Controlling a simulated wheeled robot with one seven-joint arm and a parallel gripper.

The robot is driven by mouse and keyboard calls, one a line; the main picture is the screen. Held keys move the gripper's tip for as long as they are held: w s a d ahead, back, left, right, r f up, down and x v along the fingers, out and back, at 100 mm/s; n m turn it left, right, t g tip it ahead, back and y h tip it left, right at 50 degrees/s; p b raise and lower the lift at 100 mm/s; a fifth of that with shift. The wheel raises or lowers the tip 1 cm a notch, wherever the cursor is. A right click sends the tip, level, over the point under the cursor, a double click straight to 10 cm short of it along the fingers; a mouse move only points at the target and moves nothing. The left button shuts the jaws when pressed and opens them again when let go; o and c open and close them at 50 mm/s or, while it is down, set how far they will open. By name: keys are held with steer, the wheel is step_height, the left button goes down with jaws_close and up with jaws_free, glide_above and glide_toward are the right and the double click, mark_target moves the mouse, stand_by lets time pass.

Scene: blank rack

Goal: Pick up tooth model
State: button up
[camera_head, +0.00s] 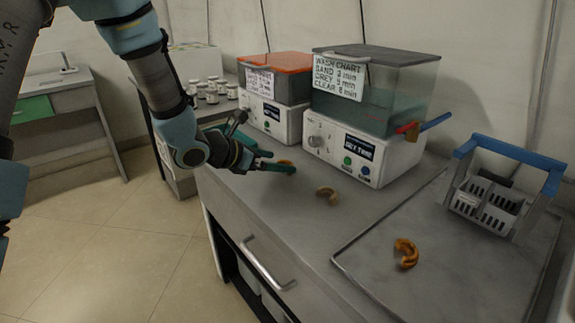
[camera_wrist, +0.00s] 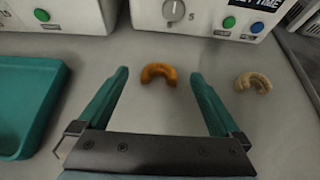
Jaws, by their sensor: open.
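An orange, arch-shaped tooth model (camera_wrist: 159,69) lies on the grey counter in the wrist view, between the tips of my open gripper (camera_wrist: 160,76), with a gap on each side. In the head view this model (camera_head: 285,162) is partly hidden by my gripper (camera_head: 280,163), low over the counter. A tan tooth model (camera_head: 327,193) lies nearer the front; it also shows right of my gripper in the wrist view (camera_wrist: 254,81). Another orange tooth model (camera_head: 405,253) lies on the grey tray at right.
Two washing units, one with an orange lid (camera_head: 275,62) and one with a grey lid (camera_head: 377,52), stand behind the models. A white basket with a blue handle (camera_head: 487,204) stands on the tray (camera_head: 465,285). A teal tray (camera_wrist: 28,105) lies left in the wrist view.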

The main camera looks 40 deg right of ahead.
mark_target(283, 163)
steer(key=shift+x, duration=1.5)
steer(key=shift+c, duration=0.2)
steer(key=c, duration=1.3)
